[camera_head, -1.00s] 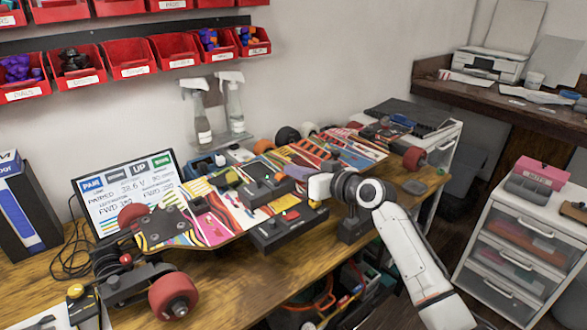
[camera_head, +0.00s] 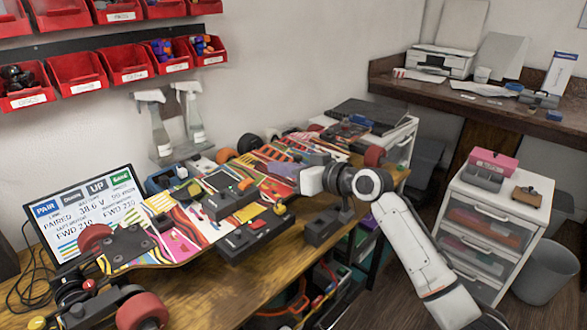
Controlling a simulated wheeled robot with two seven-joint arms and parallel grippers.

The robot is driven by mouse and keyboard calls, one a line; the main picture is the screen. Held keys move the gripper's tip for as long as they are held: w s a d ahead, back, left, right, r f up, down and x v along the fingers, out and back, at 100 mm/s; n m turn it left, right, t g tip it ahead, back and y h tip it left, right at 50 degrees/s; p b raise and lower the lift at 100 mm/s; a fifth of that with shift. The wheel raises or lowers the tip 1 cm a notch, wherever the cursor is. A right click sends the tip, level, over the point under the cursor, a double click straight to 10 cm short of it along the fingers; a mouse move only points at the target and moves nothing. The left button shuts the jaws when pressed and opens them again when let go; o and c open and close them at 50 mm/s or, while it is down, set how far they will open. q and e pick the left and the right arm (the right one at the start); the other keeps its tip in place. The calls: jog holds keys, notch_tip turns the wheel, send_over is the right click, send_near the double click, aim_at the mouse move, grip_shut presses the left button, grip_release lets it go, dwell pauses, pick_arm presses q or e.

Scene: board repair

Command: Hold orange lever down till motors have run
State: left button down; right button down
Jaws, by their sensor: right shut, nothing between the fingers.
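A small orange lever (camera_head: 246,184) shows on top of a dark control box (camera_head: 228,203) on the patterned skateboard deck. My right gripper (camera_head: 270,169) is shut and empty, reaching in from the right just beside the lever. I cannot tell whether its tips touch and press it. The screen (camera_head: 88,208) behind the board reads "PAIRED 38.6 V", with "FWD" figures below that look like 210. The board's red wheels (camera_head: 142,312) show at the left end. My left gripper is out of view.
A dark block (camera_head: 322,228) stands under my right wrist. Spray bottles (camera_head: 160,130) stand behind the board. A white drawer unit (camera_head: 490,220) is at the right.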

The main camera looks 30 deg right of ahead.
jog(key=v, duration=0.4)
jog(key=shift+d, duration=0.2)
dwell(1.1)
